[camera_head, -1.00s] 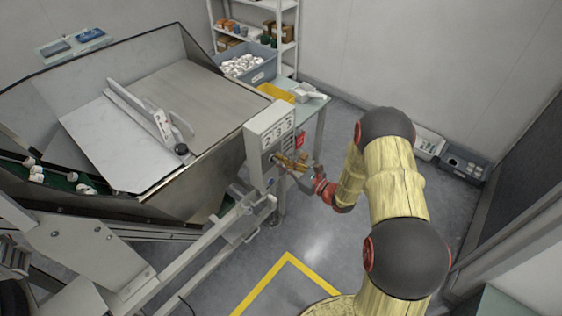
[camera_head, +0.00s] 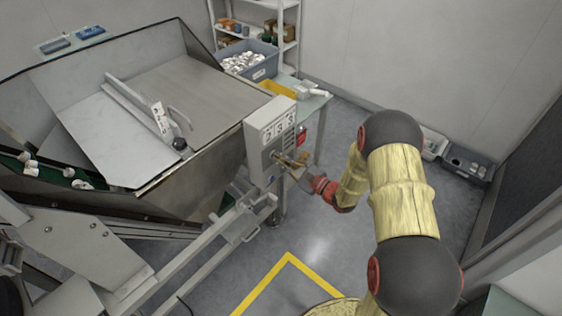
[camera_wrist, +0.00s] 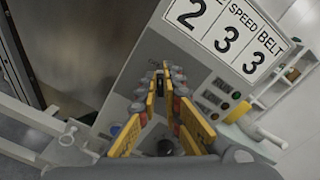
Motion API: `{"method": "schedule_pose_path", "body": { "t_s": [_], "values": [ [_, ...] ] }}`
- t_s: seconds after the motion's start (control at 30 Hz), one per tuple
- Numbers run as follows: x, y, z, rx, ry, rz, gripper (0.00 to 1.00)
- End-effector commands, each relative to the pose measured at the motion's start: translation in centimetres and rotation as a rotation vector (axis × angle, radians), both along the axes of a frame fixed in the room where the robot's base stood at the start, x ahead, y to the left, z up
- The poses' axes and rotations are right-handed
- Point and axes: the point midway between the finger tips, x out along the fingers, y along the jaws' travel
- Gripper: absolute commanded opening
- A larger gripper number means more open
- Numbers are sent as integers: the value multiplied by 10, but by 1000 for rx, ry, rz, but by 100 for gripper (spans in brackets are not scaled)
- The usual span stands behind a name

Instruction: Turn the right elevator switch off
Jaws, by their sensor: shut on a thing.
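The wrist view shows the sign (camera_wrist: 228,32) reading 2, 3, 3 with "SPEED" and "BELT". My gripper (camera_head: 283,160) is at the front face of the box. In the wrist view its yellow fingers (camera_wrist: 163,80) come together around a small dark switch knob (camera_wrist: 160,84) and are shut on it. The fingers mostly hide the knob, so I cannot tell its position or which switch it is.
Indicator buttons (camera_wrist: 222,107) sit on the panel right of my fingers. A metal rail frame (camera_head: 225,235) runs below the box. The steel hopper (camera_head: 190,90) is at left. Behind stand a blue-grey bin (camera_head: 238,72) and a yellow tray (camera_head: 276,89).

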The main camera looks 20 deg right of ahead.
Motion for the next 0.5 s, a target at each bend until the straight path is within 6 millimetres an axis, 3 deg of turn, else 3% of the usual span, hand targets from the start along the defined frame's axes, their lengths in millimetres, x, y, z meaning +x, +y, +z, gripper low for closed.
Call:
{"method": "schedule_pose_path", "body": {
  "t_s": [0.5],
  "values": [
    [-2, 2, -3, -149, -97, 0, 0]
  ]
}}
